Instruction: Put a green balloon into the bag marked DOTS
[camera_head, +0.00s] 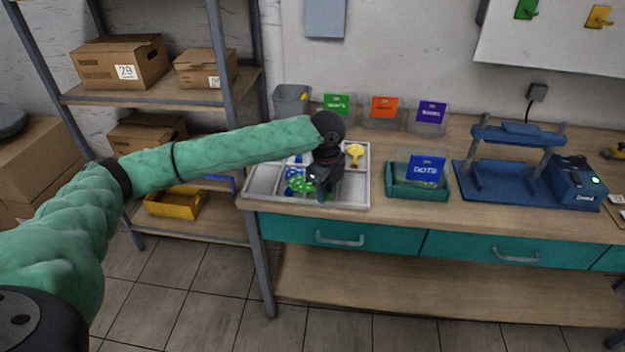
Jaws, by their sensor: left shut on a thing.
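My left gripper (318,186) points down over the grey sorting tray (262,182) and is shut on what looks like a green balloon, mostly hidden by the fingers. Green balloons (298,184) and blue balloons (291,172) lie in the tray just left of the fingers. A yellow balloon (354,152) lies in the tray's right part. The bag marked DOTS (427,169) has a blue label and stands in a teal bin (404,191) right of the tray. My right gripper is not in view.
Clear bins with green (337,104), orange (384,107) and purple (432,112) labels stand along the back. A blue press (508,180) stands right of the teal bin. A grey bin (291,100) stands behind the tray. Bare bench lies between tray and teal bin.

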